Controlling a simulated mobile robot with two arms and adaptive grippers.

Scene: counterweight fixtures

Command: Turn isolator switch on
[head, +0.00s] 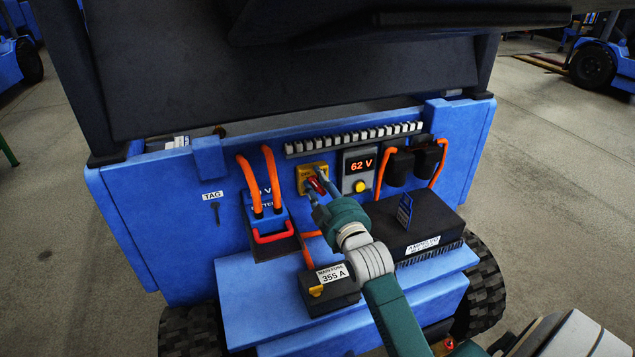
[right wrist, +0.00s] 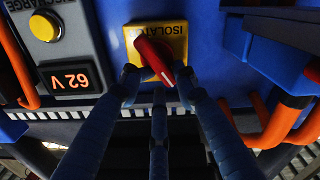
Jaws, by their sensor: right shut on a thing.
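The isolator switch is a red rotary handle (right wrist: 153,58) on a yellow plate (right wrist: 133,34) marked ISOLATOR, which appears upside down in the right wrist view. In the head view the yellow plate (head: 312,170) sits mid-panel, and the red handle (head: 316,186) is partly hidden by my fingers. My right gripper (right wrist: 158,78) is shut on the red handle, with fingers on either side of it. In the right wrist view the handle lies diagonally across the plate, with a white mark near its lower end. My right gripper also shows in the head view (head: 318,192). My left gripper is not in view.
A display reading 62 V (head: 361,163) with a yellow button stands right of the switch. Orange cables (head: 273,178) and a blue battery connector with a red handle (head: 273,236) are at left. A main fuse box (head: 328,290) and a black box (head: 412,222) sit below.

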